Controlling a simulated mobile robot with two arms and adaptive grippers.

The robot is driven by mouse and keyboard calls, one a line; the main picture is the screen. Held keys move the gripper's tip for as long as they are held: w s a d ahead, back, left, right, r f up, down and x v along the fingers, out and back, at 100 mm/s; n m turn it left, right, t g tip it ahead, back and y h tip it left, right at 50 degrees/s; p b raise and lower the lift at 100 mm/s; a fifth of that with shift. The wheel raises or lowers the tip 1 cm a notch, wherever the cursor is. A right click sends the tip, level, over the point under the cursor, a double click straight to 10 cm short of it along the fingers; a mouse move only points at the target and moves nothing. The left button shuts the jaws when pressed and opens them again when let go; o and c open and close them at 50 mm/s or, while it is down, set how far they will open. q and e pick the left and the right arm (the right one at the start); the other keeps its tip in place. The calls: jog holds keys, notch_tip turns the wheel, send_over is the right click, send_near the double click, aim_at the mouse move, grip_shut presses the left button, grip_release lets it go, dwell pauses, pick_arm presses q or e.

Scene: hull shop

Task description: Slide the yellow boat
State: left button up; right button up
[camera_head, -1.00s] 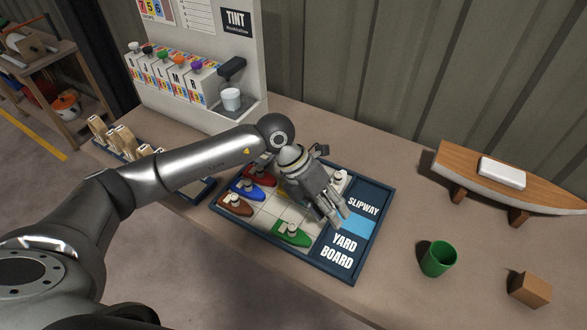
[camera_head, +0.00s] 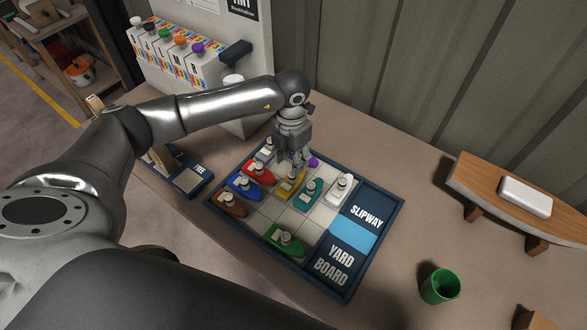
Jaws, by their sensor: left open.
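The yellow boat (camera_head: 286,188) sits on the yard board (camera_head: 335,285), between the red boat (camera_head: 256,175) and the teal boat (camera_head: 305,198). My left gripper (camera_head: 300,163) points down just above the yellow boat's far end, open and with nothing visible between its fingers. It hides part of the board's far side; I cannot tell whether it touches the boat. The blue slipway square (camera_head: 348,232) is bare on the right side of the board. My right gripper is not in view.
Blue (camera_head: 243,188), brown (camera_head: 230,206), green (camera_head: 287,243) and white (camera_head: 338,190) boats also stand on the board. Several light squares between yellow and green are empty.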

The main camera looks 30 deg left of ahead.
aim_at(292, 179)
pick_arm(q)
notch_tip(292, 179, down, 5)
jog(key=shift+w+p, duration=0.1)
jog(key=shift+p, duration=0.45)
notch_tip(292, 179, down, 2)
jog(key=shift+f, duration=0.15)
jog(key=c, duration=0.4)
jog(key=shift+c, duration=1.2)
grip_shut()
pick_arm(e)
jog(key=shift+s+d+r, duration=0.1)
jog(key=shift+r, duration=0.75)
